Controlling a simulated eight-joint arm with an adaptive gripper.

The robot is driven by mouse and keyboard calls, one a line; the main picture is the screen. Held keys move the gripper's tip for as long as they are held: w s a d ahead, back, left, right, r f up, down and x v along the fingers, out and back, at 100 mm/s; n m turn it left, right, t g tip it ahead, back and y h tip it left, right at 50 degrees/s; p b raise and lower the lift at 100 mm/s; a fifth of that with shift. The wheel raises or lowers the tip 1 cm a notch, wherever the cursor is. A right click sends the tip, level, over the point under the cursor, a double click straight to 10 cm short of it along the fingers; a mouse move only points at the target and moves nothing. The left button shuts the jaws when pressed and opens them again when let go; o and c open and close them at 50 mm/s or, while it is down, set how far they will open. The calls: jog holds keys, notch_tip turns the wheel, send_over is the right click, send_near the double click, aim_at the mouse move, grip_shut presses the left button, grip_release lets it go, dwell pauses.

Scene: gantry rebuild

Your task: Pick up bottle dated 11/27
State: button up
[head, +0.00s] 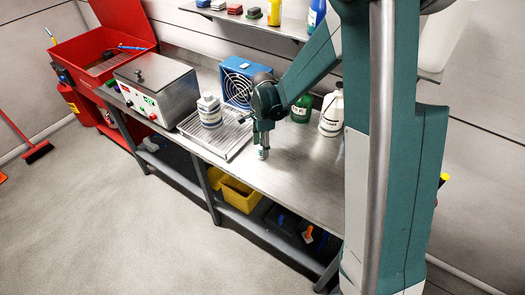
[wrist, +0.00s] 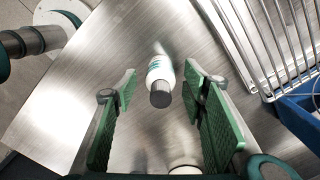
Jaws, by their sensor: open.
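A small white bottle with teal lettering and a grey cap (wrist: 160,72) stands on the steel bench in the wrist view, its cap towards the camera. No date can be read on it. My gripper (head: 263,148) is open above the bench, and the bottle shows between its two green fingers in the wrist view (wrist: 163,112). In the head view the gripper mostly hides that spot.
The slatted metal tray (head: 236,147) lies left of my gripper, with a blue fan box (head: 238,80) behind it. A steel bath unit (head: 157,88) stands further left. A shelf (head: 285,24) hangs above. The bench's front right is clear.

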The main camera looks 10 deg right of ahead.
jog(key=shift+a+f, duration=0.1)
jog(key=shift+f, duration=1.75)
jog(key=c, duration=1)
